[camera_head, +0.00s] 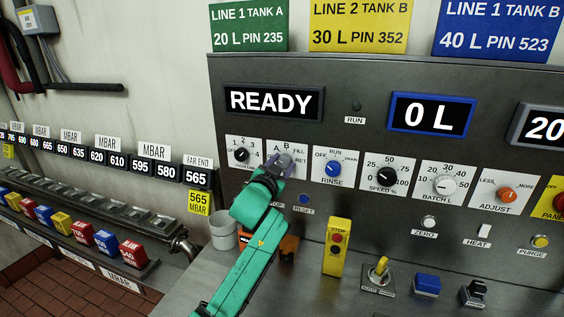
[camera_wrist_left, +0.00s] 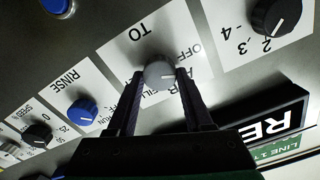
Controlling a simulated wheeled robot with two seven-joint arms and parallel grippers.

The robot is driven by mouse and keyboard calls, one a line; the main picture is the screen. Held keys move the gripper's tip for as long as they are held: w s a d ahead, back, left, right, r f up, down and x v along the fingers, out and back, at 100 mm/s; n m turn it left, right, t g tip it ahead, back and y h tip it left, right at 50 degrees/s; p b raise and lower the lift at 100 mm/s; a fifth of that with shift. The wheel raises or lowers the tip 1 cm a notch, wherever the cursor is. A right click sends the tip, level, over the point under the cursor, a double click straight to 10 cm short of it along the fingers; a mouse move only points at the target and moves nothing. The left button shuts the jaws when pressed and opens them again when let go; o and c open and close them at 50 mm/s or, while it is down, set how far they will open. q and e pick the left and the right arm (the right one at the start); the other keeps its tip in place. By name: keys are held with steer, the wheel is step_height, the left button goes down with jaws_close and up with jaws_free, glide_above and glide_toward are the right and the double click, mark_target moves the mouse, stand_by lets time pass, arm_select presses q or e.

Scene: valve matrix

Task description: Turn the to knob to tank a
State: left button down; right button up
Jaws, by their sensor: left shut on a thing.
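The TO knob (camera_head: 284,160) is a small light grey knob on a white label plate (camera_head: 300,150) in the panel's row of dials. The plate shows A, B, FILL and RET. My left gripper (camera_head: 277,170) reaches up from below and covers the plate's lower left part. In the left wrist view the knob (camera_wrist_left: 160,73) sits between my two dark fingertips (camera_wrist_left: 158,80), and the jaws are shut on it. The plate appears upside down there, with TO and OFF readable. I cannot tell clearly where the knob's pointer aims. My right gripper is not in view.
A black numbered knob (camera_head: 241,155) is close on the left and the blue RINSE knob (camera_head: 333,169) on the right. The READY display (camera_head: 272,102) is above. A yellow stop box (camera_head: 337,247) and a grey cup (camera_head: 223,229) stand near my left arm.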

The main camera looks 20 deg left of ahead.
arm_select(q)
steer(key=shift+d+m+p, duration=0.1)
steer(key=shift+m+p, duration=0.45)
steer(key=shift+m, duration=1.55)
steer(key=shift+f, duration=0.1)
steer(key=shift+c, duration=1.5)
jaws_free()
steer(key=shift+s, duration=0.1)
steer(key=s+b, duration=0.3)
steer(key=s, duration=1.1)
steer(key=shift+s+a, duration=0.25)
steer(key=shift+a, duration=0.2)
